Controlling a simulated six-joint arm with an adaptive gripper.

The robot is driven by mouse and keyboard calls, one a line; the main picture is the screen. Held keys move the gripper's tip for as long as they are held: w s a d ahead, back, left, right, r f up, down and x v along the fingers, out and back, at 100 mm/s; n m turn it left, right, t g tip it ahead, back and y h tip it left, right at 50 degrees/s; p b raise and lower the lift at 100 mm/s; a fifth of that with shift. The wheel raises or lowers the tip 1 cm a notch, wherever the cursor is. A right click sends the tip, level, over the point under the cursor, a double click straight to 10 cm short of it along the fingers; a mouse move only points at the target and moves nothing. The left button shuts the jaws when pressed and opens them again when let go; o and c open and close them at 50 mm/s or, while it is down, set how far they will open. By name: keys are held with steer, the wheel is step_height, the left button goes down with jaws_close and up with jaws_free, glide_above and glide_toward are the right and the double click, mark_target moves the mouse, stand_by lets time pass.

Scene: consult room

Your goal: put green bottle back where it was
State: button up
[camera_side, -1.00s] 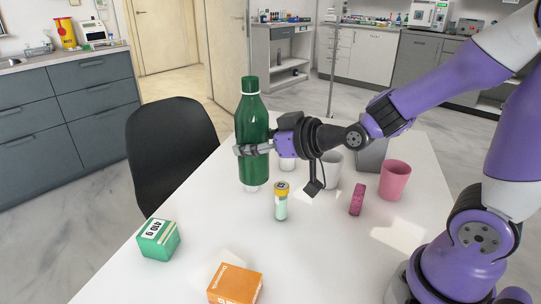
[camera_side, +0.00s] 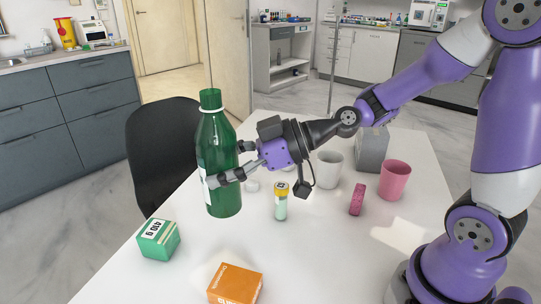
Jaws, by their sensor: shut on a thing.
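The green bottle (camera_side: 216,145) is upright, with a white ring at its neck and part of a white label showing on its left side. My gripper (camera_side: 235,167) is shut on the bottle's body from the right, with its fingers around the lower half. The bottle is over the left part of the white table (camera_side: 310,255). I cannot tell for certain whether its base touches the table top or is a little above it.
A yellow-capped vial (camera_side: 281,204) stands right of the bottle. A green box (camera_side: 158,241) and an orange box (camera_side: 236,284) are at the front. A white cup (camera_side: 329,170), pink cup (camera_side: 395,181), pink cylinder (camera_side: 357,200) and grey box (camera_side: 371,152) are right. A black chair (camera_side: 160,150) stands left.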

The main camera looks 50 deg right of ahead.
steer(key=shift+m+t+h, duration=0.6)
steer(key=shift+m, duration=0.2)
steer(key=shift+w+d+f, duration=0.4)
steer(key=shift+w+f, duration=0.35)
steer(key=shift+f, duration=1.2)
steer(key=shift+w+d+f, duration=0.45)
steer(key=shift+w+f, duration=0.3)
steer(key=shift+f, duration=1.25)
steer(key=shift+w+d+f, duration=0.4)
steer(key=shift+w+f, duration=0.35)
steer(key=shift+f, duration=1.2)
steer(key=o, duration=1.3)
